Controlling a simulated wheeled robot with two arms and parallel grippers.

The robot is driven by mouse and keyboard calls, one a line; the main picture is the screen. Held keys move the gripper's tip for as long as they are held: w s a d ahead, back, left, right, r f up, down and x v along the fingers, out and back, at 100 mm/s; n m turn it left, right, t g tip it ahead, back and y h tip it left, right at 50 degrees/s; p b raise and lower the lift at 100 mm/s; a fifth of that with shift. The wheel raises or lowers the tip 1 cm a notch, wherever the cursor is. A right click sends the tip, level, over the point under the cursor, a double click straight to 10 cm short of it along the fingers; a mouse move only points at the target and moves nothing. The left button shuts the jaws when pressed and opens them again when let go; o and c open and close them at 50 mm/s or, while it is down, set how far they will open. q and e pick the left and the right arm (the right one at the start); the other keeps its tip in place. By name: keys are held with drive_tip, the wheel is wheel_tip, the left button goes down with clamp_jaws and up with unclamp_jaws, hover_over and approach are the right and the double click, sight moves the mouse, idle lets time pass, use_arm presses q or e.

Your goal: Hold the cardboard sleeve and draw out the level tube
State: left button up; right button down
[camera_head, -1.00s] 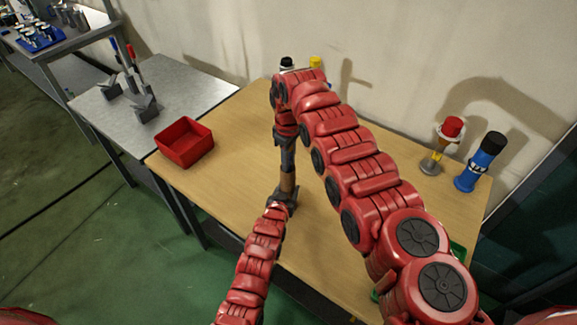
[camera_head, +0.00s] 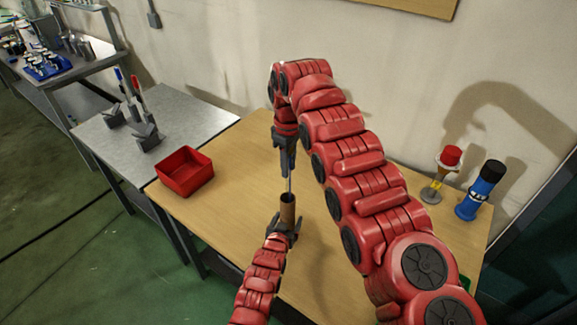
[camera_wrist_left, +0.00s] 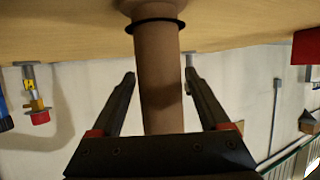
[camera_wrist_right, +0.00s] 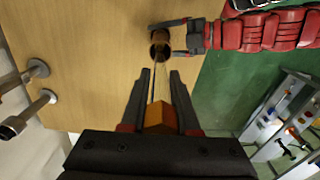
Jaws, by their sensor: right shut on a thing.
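The brown cardboard sleeve (camera_head: 287,208) stands upright on the wooden table, its open mouth up. My left gripper (camera_head: 286,226) is around it low down, one finger on each side. In the left wrist view the sleeve (camera_wrist_left: 158,75) lies between the fingers, with a narrow gap seeming to show at the tips; I cannot tell if they press on it. My right gripper (camera_head: 289,168) is above the sleeve, shut on the level tube (camera_head: 290,186). The tube is a thin rod reaching down to the sleeve's mouth. In the right wrist view its orange end (camera_wrist_right: 160,118) sits between the fingers.
A red open bin (camera_head: 186,172) is on the table's left edge. A blue bottle with black cap (camera_head: 480,190) and a red-topped item on a stand (camera_head: 441,174) are at the back right. A grey side table (camera_head: 165,115) stands left. Table between bin and sleeve is clear.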

use_arm(q)
drive_tip(key=shift+o, duration=0.5)
drive_tip(key=shift+s, duration=0.15)
drive_tip(key=v, duration=1.1)
drive_tip(key=shift+s, duration=0.35)
drive_tip(key=shift+a+r, duration=0.1)
drive_tip(key=shift+r, duration=0.05)
drive_tip(key=shift+o, duration=0.7)
drive_tip(key=p+v, duration=0.2)
drive_tip(key=v, duration=0.7)
drive_tip(key=shift+r, duration=0.2)
